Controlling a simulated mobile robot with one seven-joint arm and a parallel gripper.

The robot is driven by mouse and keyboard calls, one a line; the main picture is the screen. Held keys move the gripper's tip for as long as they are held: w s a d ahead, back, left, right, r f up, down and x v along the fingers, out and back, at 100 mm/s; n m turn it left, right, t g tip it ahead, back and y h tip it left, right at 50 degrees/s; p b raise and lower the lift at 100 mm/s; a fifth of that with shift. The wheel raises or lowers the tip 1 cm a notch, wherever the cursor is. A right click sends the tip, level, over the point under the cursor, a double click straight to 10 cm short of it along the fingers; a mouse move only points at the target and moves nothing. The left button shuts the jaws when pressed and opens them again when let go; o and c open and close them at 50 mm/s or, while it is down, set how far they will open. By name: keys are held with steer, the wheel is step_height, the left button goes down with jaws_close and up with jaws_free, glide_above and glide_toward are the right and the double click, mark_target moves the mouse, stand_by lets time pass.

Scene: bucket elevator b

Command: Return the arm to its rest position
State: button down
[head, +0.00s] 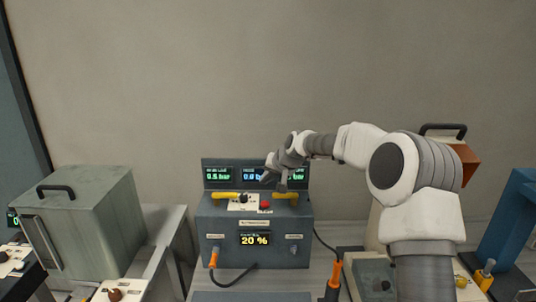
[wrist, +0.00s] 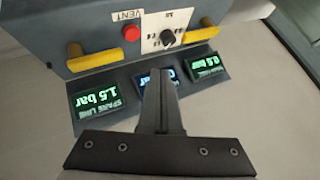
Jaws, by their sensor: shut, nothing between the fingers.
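My arm (head: 375,165) reaches in from the right in the head view and bends to the left over a grey control box (head: 222,222). My gripper (head: 273,176) hangs in front of the box's upper display panel, partly covering the right-hand readouts. In the wrist view my gripper (wrist: 160,80) has its fingers together, with nothing between them. Beyond the fingertips are a black rotary knob (wrist: 168,37) and a red VENT button (wrist: 131,33). I cannot tell whether the fingers touch the box.
The box has yellow handles (head: 226,195) and a 20 % display (head: 255,240). A grey-green cabinet (head: 90,225) stands left. A blue unit (head: 510,220) stands far right. The wall area above the box is clear.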

steer(key=s+d+r+n+h, duration=0.1)
steer(key=s+d+r, duration=0.25)
steer(key=s, duration=0.45)
steer(key=s+d+r+h, duration=0.2)
steer(key=s+r, duration=0.2)
steer(key=s, duration=0.4)
steer(key=s+d+r+n+h, duration=0.15)
steer(key=s+r, duration=0.25)
steer(key=s, duration=0.4)
steer(key=s+d+f, duration=0.1)
steer(key=s+d, duration=0.1)
steer(key=s, duration=0.6)
steer(key=s+d+f+m+g, duration=0.1)
steer(key=s+d, duration=0.2)
steer(key=s, duration=0.4)
steer(key=s+d+f, duration=0.1)
steer(key=s+d, duration=0.2)
steer(key=s, duration=0.5)
steer(key=shift+s+f, duration=0.35)
